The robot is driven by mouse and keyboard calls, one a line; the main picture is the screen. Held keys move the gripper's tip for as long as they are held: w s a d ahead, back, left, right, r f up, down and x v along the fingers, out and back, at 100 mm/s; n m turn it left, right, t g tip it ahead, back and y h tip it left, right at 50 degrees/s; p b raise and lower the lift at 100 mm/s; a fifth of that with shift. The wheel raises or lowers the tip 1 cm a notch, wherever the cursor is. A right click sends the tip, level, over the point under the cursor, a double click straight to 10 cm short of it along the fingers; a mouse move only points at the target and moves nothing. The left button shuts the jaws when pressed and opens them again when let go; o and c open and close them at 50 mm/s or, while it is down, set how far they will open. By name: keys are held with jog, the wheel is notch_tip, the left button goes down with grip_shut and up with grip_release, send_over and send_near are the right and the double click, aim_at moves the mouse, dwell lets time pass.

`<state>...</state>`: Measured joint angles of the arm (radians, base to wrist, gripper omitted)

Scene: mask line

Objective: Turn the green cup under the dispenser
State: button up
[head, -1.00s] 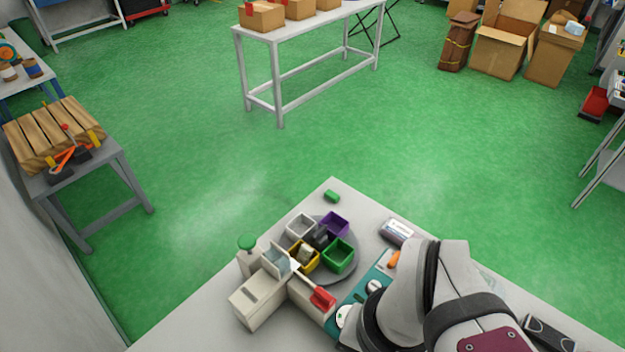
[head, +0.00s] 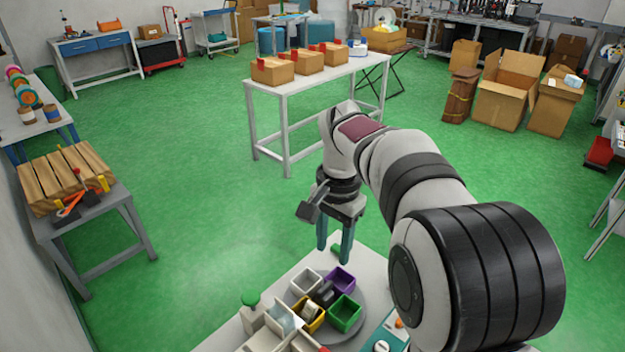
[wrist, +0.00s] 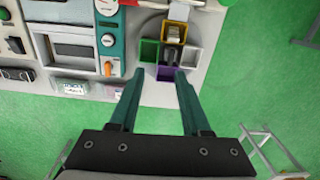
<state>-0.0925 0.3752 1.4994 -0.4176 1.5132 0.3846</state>
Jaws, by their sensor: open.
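The green cup (head: 344,319) is a square open box on the right-front part of a round grey turntable (head: 362,308). It also shows in the wrist view (wrist: 149,52). The beige dispenser (head: 262,338) stands left of the turntable, partly cut off by the picture's bottom edge. The yellow cup (head: 316,324) is the cup nearest the dispenser's chute, with something pale in or over it. A white cup (head: 306,281) and a purple cup (head: 340,280) sit at the back. My gripper (head: 334,258) is open and empty, pointing down beyond the cups, near the table's far corner.
A dark hub (head: 323,294) stands between the cups. A teal panel with an orange switch (wrist: 107,67) lies beside the turntable. Green floor (head: 210,230) is open beyond the table.

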send_over(325, 286)
notch_tip(325, 286, down, 2)
jog(key=shift+m, duration=0.3)
notch_tip(325, 286, down, 16)
jog(key=shift+r, duration=0.15)
grip_shut()
jog(key=shift+r, duration=0.1)
dwell(0.8)
